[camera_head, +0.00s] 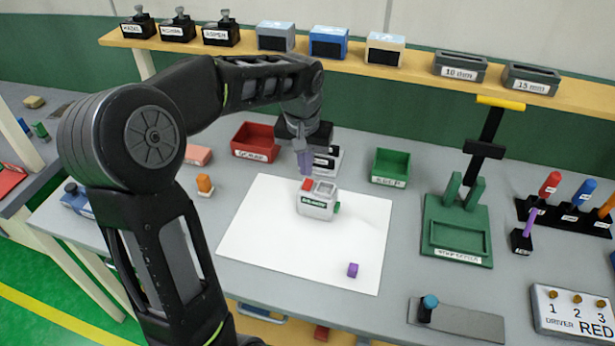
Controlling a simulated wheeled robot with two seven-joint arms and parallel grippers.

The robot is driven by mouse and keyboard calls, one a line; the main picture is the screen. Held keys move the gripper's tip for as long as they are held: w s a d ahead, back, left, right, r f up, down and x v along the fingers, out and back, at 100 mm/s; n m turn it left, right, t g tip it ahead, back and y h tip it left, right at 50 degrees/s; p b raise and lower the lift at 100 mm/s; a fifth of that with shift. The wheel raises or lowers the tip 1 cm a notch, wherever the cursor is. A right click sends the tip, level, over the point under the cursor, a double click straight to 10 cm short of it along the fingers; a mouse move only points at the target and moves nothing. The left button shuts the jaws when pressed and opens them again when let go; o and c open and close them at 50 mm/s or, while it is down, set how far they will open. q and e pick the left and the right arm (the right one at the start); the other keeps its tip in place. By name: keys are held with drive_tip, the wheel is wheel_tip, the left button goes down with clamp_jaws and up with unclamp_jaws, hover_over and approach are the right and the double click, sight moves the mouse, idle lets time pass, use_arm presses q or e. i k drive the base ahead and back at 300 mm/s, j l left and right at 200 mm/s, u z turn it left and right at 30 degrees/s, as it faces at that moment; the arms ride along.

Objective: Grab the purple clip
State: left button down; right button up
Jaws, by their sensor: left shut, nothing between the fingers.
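A small purple block (352,270), which looks like the purple clip, lies on the white sheet (262,240) near its front right edge. My left arm comes in from the left and reaches over the table. My left gripper (305,170) points down, shut and empty, just behind a small grey-white device (317,200) with a red button. The gripper is well behind and to the left of the purple block, apart from it. My right gripper is not in view.
A red bin (255,141) and a green bin (390,167) stand behind the sheet. A green press (457,230) stands to the right. A small black holder (521,241) carries a purple-handled tool. The sheet around the purple block is clear.

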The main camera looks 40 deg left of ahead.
sight(352, 268)
drive_tip(key=k, duration=1)
